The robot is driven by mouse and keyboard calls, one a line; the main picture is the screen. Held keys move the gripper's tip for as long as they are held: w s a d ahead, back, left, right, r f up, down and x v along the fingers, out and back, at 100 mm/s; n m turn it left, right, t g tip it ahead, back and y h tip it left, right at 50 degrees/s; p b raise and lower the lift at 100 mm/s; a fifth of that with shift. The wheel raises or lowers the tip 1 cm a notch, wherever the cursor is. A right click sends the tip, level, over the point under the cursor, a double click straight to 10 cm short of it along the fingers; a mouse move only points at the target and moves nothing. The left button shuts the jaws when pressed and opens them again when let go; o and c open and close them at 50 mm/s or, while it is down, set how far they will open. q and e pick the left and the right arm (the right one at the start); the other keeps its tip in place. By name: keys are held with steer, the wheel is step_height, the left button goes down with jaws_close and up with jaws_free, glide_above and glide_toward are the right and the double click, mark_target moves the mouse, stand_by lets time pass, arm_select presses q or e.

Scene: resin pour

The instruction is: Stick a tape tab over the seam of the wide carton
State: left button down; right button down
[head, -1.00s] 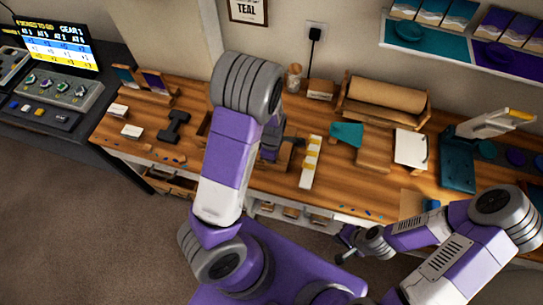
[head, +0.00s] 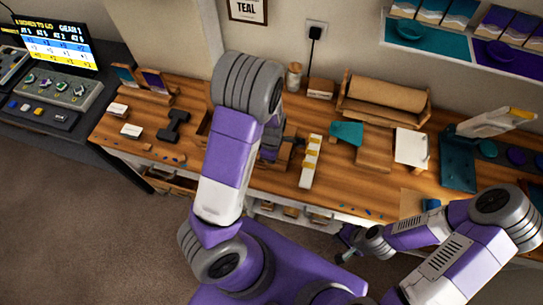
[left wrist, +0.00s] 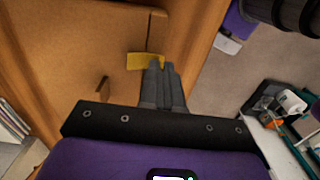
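The tape tab (left wrist: 138,61) is a small yellow piece lying across a thin dark seam on a brown carton (left wrist: 75,45) in the left wrist view. My left gripper (left wrist: 163,66) has its grey fingers together, with the tips at the tab's right end. The tab seems pinched there, against or just above the carton. In the head view my left arm hides most of the carton, and my left gripper (head: 272,148) shows only partly beside it. My right gripper (head: 346,243) is off the bench's front edge, away from the carton; its finger gap is unclear.
A white strip with yellow tabs (head: 311,160) lies right of the carton. Further right are a teal scraper (head: 346,132), a brown block (head: 374,155) and a white card (head: 410,147). A paper roll (head: 383,95) stands behind. A dark clamp-like piece (head: 174,126) lies left.

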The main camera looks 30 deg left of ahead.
arm_select(q)
steer(key=c, duration=1.8)
jaws_free()
steer(key=o, duration=0.5)
steer(key=shift+o, duration=0.2)
step_height(320, 180, up, 8)
steer(key=p, duration=0.8)
